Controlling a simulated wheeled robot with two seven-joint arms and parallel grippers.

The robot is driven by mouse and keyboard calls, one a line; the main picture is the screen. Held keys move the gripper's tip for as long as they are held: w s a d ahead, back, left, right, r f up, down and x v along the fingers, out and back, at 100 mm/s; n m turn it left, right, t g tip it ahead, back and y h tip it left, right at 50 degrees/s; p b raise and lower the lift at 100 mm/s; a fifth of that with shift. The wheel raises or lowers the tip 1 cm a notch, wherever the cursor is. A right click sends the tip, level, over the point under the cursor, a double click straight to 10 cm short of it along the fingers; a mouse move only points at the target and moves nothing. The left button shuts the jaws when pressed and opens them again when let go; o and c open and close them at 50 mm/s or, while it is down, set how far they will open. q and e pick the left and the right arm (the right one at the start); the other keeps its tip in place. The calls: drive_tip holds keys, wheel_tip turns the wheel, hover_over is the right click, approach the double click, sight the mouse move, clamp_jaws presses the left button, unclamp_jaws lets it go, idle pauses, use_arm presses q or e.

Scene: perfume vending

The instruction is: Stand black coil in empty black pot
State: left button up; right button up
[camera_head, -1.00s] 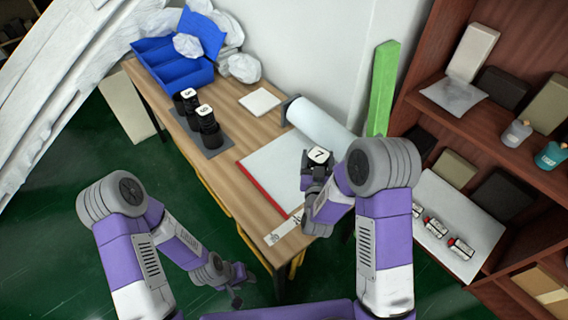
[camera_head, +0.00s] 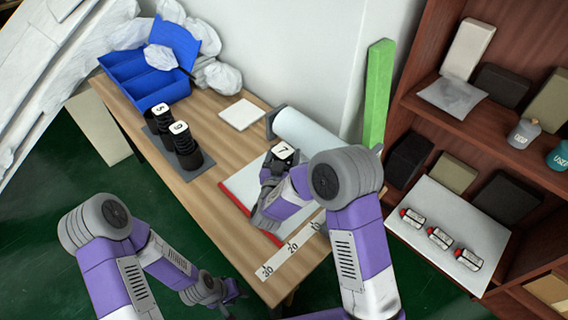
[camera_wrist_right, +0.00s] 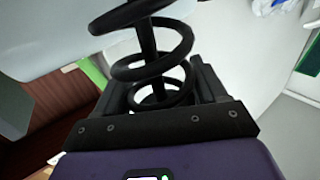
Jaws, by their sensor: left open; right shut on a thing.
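My right gripper (camera_head: 270,172) is shut on a black coil (camera_wrist_right: 150,55) with a white top marked 7 (camera_head: 283,151), held above the white sheet on the table. In the right wrist view the coil's open turns and central rod show between the fingers. Two other black coils, marked 5 (camera_head: 160,110) and 9 (camera_head: 180,132), stand upright on a dark mat (camera_head: 197,172) at the table's left part, with dark bases around their feet. My left gripper (camera_head: 232,294) is open and empty, low beside the table's front edge.
A blue bin (camera_head: 150,88) and white crumpled bags (camera_head: 223,77) lie at the back left. A white tile (camera_head: 242,113), a white roll (camera_head: 312,135) and a ruler strip (camera_head: 292,250) are on the table. A shelf with a tray of small bottles (camera_head: 445,225) stands at right.

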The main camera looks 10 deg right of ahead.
drive_tip(key=shift+f+b, duration=0.35)
drive_tip(key=shift+f, duration=0.95)
drive_tip(key=shift+f, duration=0.2)
drive_tip(key=o, duration=1.1)
drive_tip(key=shift+o, duration=0.2)
drive_tip(key=p+v, duration=0.1)
drive_tip(key=v, duration=1.1)
drive_tip(key=shift+r+p, duration=0.15)
drive_tip(key=shift+p, duration=0.15)
